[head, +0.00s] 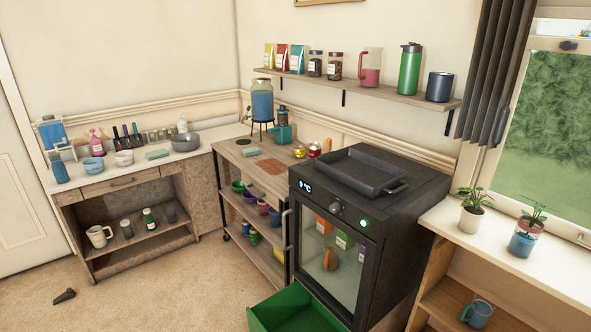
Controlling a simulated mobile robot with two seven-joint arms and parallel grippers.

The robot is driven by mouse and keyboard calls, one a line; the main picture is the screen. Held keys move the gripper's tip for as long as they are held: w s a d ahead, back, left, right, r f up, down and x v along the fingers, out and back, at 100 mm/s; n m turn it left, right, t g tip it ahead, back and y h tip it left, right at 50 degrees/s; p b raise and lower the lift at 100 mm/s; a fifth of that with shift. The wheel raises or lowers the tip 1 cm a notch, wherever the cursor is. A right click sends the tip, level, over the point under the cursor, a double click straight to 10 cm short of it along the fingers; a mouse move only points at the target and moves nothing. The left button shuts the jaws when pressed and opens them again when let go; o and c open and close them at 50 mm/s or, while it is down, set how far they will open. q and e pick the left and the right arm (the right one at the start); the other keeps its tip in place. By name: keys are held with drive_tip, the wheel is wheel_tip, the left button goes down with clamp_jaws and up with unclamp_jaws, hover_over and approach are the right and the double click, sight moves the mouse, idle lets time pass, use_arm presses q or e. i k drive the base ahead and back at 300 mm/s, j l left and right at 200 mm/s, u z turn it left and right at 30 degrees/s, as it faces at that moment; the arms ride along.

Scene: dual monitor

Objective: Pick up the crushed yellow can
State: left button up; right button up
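A small yellow can (299,151) stands at the right end of the top of the wooden cart, close to the wall. It is too small to tell clearly whether it is crushed. A red can (314,150) with a yellowish band stands just to its right, beside the black oven. Neither of my grippers is in view.
The cart (244,158) also holds a blue dispenser (262,104) and a teal grinder (282,128). The black oven (401,172) carries a dark tray (359,169). A green bin (290,312) and a small dark object (64,296) are on the floor. Carpet (160,300) before the cart is mostly clear.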

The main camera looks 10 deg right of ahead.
sight(299, 151)
drive_tip(key=z, duration=2.95)
drive_tip(key=k+j+z, duration=0.25)
drive_tip(key=j+z, duration=0.2)
drive_tip(key=j, duration=0.15)
drive_tip(key=k+j+z, duration=0.3)
drive_tip(key=j+z, duration=0.15)
drive_tip(key=k+j+z, duration=0.8)
drive_tip(key=z, duration=0.15)
drive_tip(key=k+j, duration=0.15)
drive_tip(key=k, duration=0.8)
